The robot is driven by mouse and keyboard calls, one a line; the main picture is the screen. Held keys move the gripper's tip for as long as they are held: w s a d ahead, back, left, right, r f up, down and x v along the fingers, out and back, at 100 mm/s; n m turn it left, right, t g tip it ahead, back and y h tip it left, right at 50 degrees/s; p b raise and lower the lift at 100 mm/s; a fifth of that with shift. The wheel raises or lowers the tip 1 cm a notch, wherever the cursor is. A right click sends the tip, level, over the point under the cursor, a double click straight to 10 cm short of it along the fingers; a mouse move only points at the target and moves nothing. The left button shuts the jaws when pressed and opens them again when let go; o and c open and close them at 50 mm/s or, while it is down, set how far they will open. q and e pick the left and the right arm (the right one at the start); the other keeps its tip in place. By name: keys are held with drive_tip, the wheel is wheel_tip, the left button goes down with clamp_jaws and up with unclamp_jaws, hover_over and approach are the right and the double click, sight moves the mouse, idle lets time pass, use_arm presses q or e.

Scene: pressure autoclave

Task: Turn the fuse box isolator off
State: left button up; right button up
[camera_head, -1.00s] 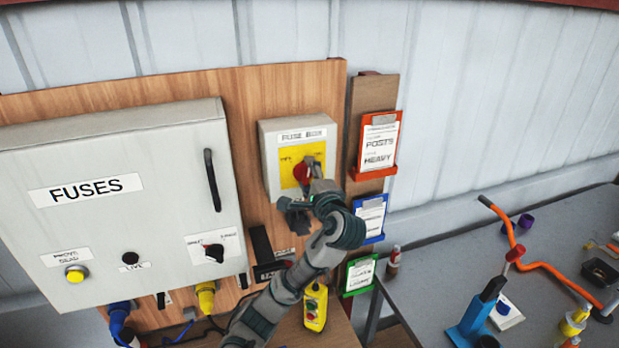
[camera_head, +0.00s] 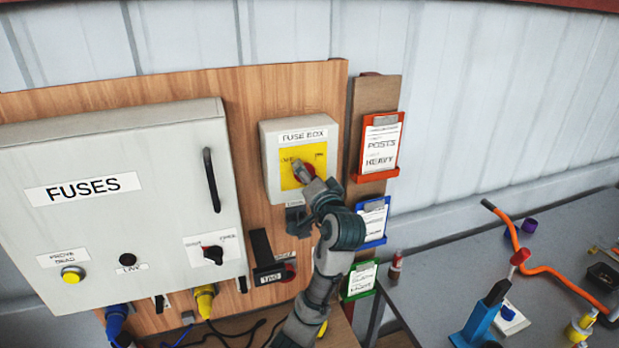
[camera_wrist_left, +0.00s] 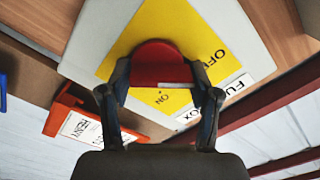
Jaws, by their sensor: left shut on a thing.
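The grey fuse box isolator (camera_head: 276,165), labelled FUSE BOX, is mounted on the wooden board and has a yellow plate. Its red knob (camera_head: 309,169) sits in the middle of that plate. My left gripper (camera_head: 302,174) is at the knob, reaching up from below. In the left wrist view the red knob (camera_wrist_left: 158,62) lies between the two fingers of my left gripper (camera_wrist_left: 160,82), which is shut on it. The ON and OFF lettering shows on the yellow plate (camera_wrist_left: 192,35). The fingers partly hide the knob, so its exact setting is unclear. My right gripper is not in view.
A large FUSES cabinet (camera_head: 120,235) with a black handle (camera_head: 212,180) stands left of the isolator. Red (camera_head: 380,145), blue (camera_head: 373,220) and green (camera_head: 360,280) document holders hang close on the right. A grey table (camera_head: 430,285) with tools is farther right.

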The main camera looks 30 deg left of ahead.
use_arm(q)
drive_tip(key=shift+f+n, duration=0.35)
drive_tip(key=shift+n, duration=0.25)
drive_tip(key=o, duration=1.1)
drive_tip(key=shift+r, duration=0.15)
drive_tip(key=shift+s, duration=0.1)
drive_tip(key=v, duration=1.2)
drive_tip(key=shift+d, duration=0.15)
